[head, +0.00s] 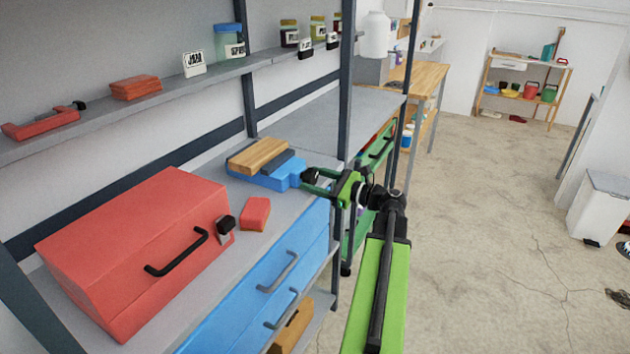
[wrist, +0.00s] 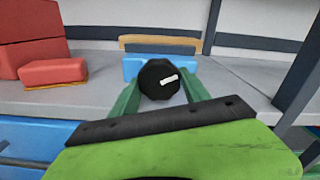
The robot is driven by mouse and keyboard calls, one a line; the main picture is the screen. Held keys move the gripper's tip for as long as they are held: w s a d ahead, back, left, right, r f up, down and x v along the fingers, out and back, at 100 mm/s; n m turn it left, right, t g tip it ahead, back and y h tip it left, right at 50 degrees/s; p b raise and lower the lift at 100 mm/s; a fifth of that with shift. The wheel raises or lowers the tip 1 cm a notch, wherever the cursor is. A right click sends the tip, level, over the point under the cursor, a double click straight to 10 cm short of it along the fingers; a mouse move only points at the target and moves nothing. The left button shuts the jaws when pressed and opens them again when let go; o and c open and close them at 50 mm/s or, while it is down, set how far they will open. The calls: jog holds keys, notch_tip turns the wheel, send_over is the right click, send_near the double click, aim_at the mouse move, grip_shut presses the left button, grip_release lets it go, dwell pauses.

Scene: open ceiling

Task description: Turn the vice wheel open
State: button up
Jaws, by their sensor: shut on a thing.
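The blue vice (head: 268,179) sits on the grey bench top, with a wooden block (head: 258,154) at its upper part. It also shows in the wrist view (wrist: 131,68), behind its wheel. The black vice wheel (wrist: 158,79) faces me and has a white mark on it. My gripper (head: 313,180) reaches the wheel from the right in the head view. In the wrist view its green fingers (wrist: 160,92) are shut on the wheel, one on each side. The wheel's far side is hidden.
A red toolbox (head: 140,250) and a small red block (head: 255,213) stand left of the vice. Blue drawers (head: 265,285) with handles are below the bench top. A dark shelf post (head: 345,80) rises behind my gripper. Open floor lies to the right.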

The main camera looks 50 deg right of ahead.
jog(key=o, duration=1.4)
jog(key=shift+c, duration=0.2)
jog(key=v, duration=1.7)
jog(key=shift+s, duration=0.25)
